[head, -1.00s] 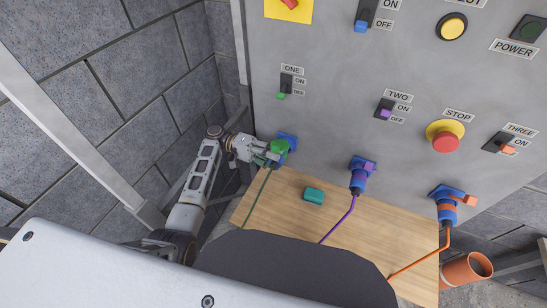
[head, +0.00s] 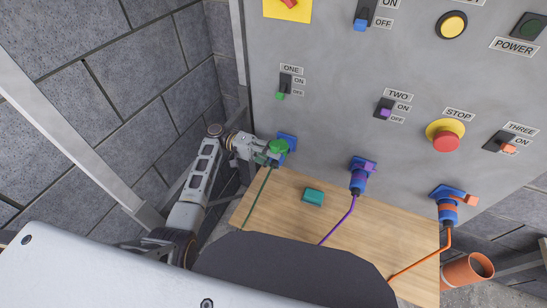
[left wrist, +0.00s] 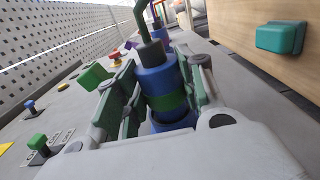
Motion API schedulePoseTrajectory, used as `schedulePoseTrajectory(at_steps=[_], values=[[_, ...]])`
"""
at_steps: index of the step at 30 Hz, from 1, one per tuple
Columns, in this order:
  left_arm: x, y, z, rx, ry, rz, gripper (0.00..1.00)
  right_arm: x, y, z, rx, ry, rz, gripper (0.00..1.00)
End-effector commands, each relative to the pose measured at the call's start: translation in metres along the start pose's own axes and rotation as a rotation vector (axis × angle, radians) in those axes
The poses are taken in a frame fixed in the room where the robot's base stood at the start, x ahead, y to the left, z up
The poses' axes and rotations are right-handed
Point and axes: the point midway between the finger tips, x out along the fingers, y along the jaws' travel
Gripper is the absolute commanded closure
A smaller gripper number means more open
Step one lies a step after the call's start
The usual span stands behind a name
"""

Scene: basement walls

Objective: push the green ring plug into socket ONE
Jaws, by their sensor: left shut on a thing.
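The green ring plug (left wrist: 165,85) has a blue body with a green band and a green cable. My left gripper (left wrist: 158,98) is shut around it, one finger on each side. In the head view my left gripper (head: 266,153) is at the blue socket ONE (head: 287,139) on the grey panel, low on its left side. In the left wrist view a blue rim of socket ONE (left wrist: 175,122) shows beyond the plug, close to its end. I cannot tell how deep the plug sits. A green block (left wrist: 93,76) stands beside the left finger. My right gripper is not in view.
Sockets TWO (head: 361,166) and THREE (head: 447,195) hold plugs with purple and orange cables. The ONE switch (head: 285,83) is above the gripper. A block wall (head: 120,90) stands left.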

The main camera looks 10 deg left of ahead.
Motion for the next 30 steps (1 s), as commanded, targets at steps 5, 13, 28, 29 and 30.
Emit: schedulePoseTrajectory(at_steps=[5, 13, 28, 29, 30], values=[[-0.0001, 0.0002, -0.0025, 0.001, 0.0, 0.0, 0.82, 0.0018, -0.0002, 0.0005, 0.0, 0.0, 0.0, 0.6], [-0.0001, 0.0005, -0.0027, 0.001, 0.0, 0.0, 0.36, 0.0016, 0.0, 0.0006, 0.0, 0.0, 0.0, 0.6], [0.0, 0.0001, -0.002, 0.0, 0.0, 0.0, 0.36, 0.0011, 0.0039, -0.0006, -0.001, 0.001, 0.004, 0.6], [0.0, 0.0001, -0.0017, 0.0, 0.0, 0.0, 0.36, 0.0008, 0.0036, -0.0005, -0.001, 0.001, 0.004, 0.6], [0.0001, 0.0001, -0.001, 0.0, 0.0, 0.0, 0.36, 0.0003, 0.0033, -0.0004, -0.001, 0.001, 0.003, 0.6]])
